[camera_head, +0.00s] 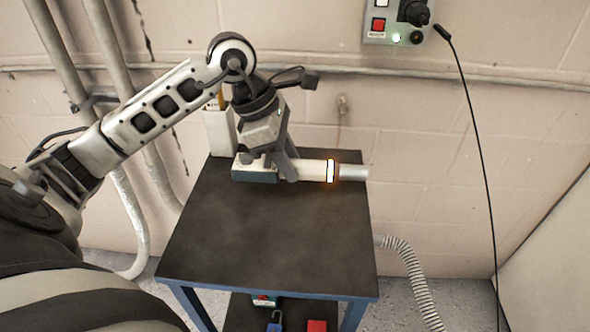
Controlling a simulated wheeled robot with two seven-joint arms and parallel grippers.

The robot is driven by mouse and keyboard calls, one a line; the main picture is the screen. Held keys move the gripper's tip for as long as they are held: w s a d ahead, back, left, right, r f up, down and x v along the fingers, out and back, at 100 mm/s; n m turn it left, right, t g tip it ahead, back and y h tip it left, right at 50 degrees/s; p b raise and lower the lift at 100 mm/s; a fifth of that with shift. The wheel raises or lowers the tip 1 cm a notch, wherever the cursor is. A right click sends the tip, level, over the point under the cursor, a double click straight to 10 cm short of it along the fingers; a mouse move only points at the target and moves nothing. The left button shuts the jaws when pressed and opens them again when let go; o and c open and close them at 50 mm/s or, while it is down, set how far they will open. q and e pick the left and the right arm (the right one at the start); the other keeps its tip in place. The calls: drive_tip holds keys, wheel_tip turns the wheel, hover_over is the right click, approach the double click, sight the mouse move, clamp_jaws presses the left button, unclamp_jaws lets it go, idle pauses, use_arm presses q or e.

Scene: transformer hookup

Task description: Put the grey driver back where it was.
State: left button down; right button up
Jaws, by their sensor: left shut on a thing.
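My left gripper (288,168) reaches down from the left arm over the back of the dark-topped table (265,235). It is shut on the grey driver (312,170), which lies horizontally with its silver tip (353,172) pointing right. A glowing ring circles the driver near that tip. The left end of the driver is a blocky part with a dark green underside, close to the gripper. I cannot tell whether the driver touches the tabletop or is just above it. My right gripper is out of view.
A pale upright holder (220,132) stands at the table's back left corner, partly behind my arm. A control box (397,20) with a red button and a hanging black cable is on the wall. The front tabletop is clear. Red and blue items lie on the lower shelf (245,312).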

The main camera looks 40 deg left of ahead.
use_arm(q)
drive_tip(key=shift+w+d+f, duration=0.3)
drive_tip(key=shift+f, duration=0.15)
drive_tip(key=shift+a+x, duration=0.2)
drive_tip(key=shift+x, duration=0.9)
drive_tip(key=shift+s+f+p, duration=0.1)
drive_tip(key=shift+f+p, duration=0.2)
drive_tip(key=shift+f, duration=0.4)
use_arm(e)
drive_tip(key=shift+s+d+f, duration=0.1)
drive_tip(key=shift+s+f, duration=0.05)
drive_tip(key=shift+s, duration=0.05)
use_arm(q)
drive_tip(key=c, duration=1)
unclamp_jaws()
drive_tip(key=shift+f, duration=0.1)
drive_tip(key=shift+c, duration=0.2)
drive_tip(key=shift+a, duration=0.1)
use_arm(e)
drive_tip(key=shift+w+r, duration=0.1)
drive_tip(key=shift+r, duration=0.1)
use_arm(q)
drive_tip(key=v, duration=1.2)
drive_tip(key=shift+s, duration=0.1)
